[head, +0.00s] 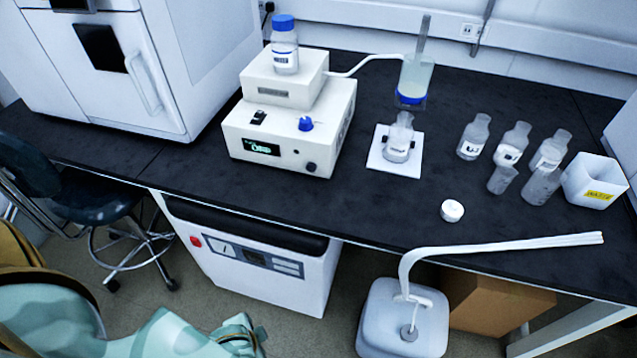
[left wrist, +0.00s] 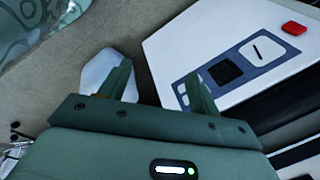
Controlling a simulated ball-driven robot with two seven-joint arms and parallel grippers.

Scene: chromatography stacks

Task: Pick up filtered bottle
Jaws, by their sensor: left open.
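A clear bottle with a white label (head: 398,142) stands upright on a white square pad (head: 376,158) under a glass column with a blue base (head: 414,80). I cannot tell if it is the filtered bottle. Several other clear bottles stand to its right, including one labelled bottle (head: 473,140). My left gripper (head: 247,335) is at the bottom of the head view, in front of the bench and far from the bottles. In the left wrist view the left gripper (left wrist: 160,82) is open, with nothing between its fingers. My right gripper is not in view.
A white pump unit (head: 289,137) carries a blue-capped bottle (head: 284,48). A white cap (head: 452,210) lies near the bench's front edge. A white bin (head: 594,184) stands at right. A white cabinet (head: 258,275) and a waste jug (head: 385,325) stand below, with tubing rising from the jug.

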